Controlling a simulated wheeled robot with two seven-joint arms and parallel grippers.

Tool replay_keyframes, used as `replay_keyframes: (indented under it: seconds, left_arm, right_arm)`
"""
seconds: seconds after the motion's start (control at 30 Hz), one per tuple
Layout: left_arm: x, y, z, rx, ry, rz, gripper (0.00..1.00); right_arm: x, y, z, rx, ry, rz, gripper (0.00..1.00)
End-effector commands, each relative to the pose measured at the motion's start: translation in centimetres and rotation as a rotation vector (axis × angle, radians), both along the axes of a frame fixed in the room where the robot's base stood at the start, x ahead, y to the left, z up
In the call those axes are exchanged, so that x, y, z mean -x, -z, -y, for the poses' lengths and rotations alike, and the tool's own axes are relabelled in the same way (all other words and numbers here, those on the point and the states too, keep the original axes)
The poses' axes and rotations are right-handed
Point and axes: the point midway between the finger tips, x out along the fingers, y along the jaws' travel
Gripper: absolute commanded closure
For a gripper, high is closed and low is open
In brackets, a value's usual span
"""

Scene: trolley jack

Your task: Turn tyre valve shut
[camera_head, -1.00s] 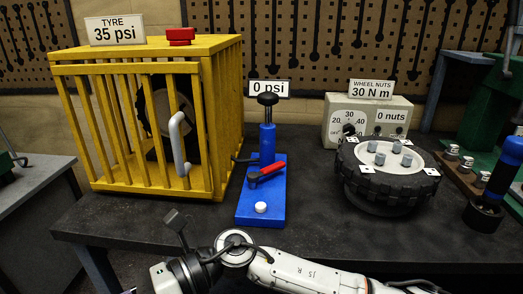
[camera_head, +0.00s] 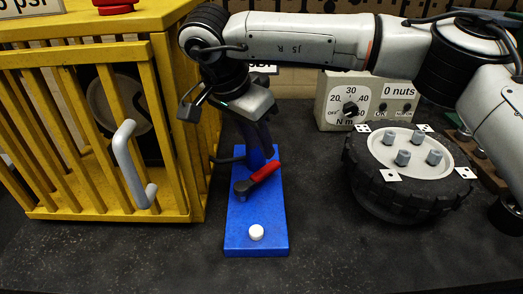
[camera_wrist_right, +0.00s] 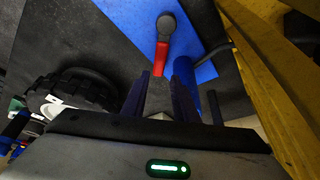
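The tyre valve is a red lever (camera_head: 266,171) on a dark pivot (camera_head: 242,187), mounted on the blue pump base (camera_head: 255,216). In the head view the lever slants up to the right. My right gripper (camera_head: 259,140) hangs above the back of the base, pointing down, just behind the lever. In the right wrist view the lever (camera_wrist_right: 162,56) lies ahead of the fingertips (camera_wrist_right: 162,82), close to the gap between them. The fingers are apart with nothing seen between them. The pump column is mostly hidden behind my gripper in the head view. My left gripper is out of view.
A yellow cage (camera_head: 170,130) with a grey handle (camera_head: 131,165) stands close on the left, a tyre inside. A wheel (camera_head: 405,205) with several nuts stands right, before a dial box (camera_head: 330,105). A white button (camera_head: 256,232) is on the base's front. The front table is clear.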

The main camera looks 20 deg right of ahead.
Motion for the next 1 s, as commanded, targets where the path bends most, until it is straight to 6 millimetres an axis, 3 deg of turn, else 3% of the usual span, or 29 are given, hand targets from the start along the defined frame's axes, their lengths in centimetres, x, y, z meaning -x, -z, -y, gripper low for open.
replay_keyframes:
  seconds: [0.2, 0.4, 0.77, 0.93, 1.0]
  left_arm:
    - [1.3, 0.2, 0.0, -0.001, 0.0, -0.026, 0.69]
    - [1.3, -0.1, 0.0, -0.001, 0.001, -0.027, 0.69]
    - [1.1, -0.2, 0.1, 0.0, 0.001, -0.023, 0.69]
    - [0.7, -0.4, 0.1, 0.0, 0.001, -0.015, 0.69]
    - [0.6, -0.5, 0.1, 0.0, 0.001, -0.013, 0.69]
  right_arm:
    - [-0.5, 3.3, 1.2, -0.001, 0.003, -0.005, 0.73]
    - [-1.0, 5.6, 2.0, -0.002, 0.002, -0.004, 0.73]
    - [-1.2, 6.3, 2.2, -0.002, 0.001, -0.002, 0.73]
    - [-1.2, 6.3, 2.2, -0.003, 0.001, -0.002, 0.99]
    - [-1.2, 6.3, 2.2, -0.003, 0.001, -0.002, 1.0]
